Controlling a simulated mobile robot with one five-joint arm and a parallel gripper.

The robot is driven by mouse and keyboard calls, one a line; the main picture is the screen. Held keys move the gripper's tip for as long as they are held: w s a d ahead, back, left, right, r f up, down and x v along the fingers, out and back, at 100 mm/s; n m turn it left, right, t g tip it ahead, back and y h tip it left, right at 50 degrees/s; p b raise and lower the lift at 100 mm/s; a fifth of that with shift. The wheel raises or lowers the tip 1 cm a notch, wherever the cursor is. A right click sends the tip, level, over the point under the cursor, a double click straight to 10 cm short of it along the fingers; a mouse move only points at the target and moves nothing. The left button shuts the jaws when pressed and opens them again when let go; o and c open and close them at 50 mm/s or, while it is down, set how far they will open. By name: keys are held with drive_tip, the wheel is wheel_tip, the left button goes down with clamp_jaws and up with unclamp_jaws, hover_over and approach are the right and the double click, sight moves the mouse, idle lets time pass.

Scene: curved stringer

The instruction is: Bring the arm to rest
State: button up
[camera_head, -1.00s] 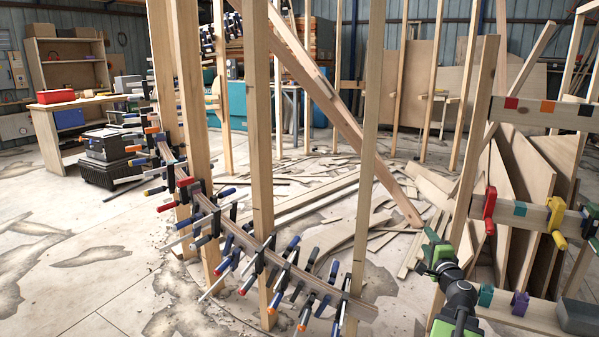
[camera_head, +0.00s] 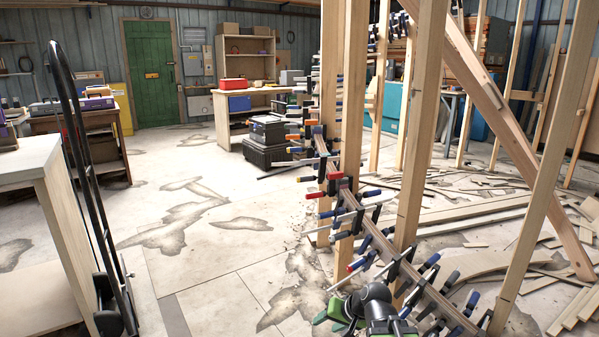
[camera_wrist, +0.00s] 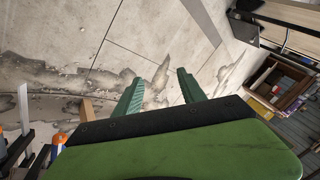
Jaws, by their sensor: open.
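My gripper (camera_wrist: 160,82) shows in the wrist view as two green ridged fingers standing apart, with bare concrete floor between and beyond them. It holds nothing. In the head view my green and black arm end (camera_head: 370,308) is low at the bottom edge, in front of the curved stringer (camera_head: 376,236) with its row of clamps. The fingers are hard to make out there, and I cannot tell how far they are from the clamps. The stringer runs between upright wooden posts (camera_head: 420,130).
A black hand truck (camera_head: 84,170) and a pale bench (camera_head: 35,161) stand at the left. Open stained floor (camera_head: 190,250) lies between them and the clamps. A workbench with shelves (camera_head: 250,62) and a green door (camera_head: 150,72) are behind. Loose boards (camera_head: 470,215) cover the floor at right.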

drive_tip(key=s+d+f+n+g+h+p, duration=0.25)
drive_tip(key=s+d+g+h, duration=0.25)
drive_tip(key=s+d, duration=0.45)
wheel_tip(320, 180, up, 36)
drive_tip(key=a+p, duration=0.1)
drive_tip(key=p, duration=3.4)
drive_tip(key=shift+s+a+m, duration=0.3)
drive_tip(key=shift+s+m, duration=0.1)
drive_tip(key=shift+m, duration=0.05)
drive_tip(key=shift+c, duration=1)
drive_tip(key=shift+d, duration=0.1)
drive_tip(key=shift+c, duration=0.3)
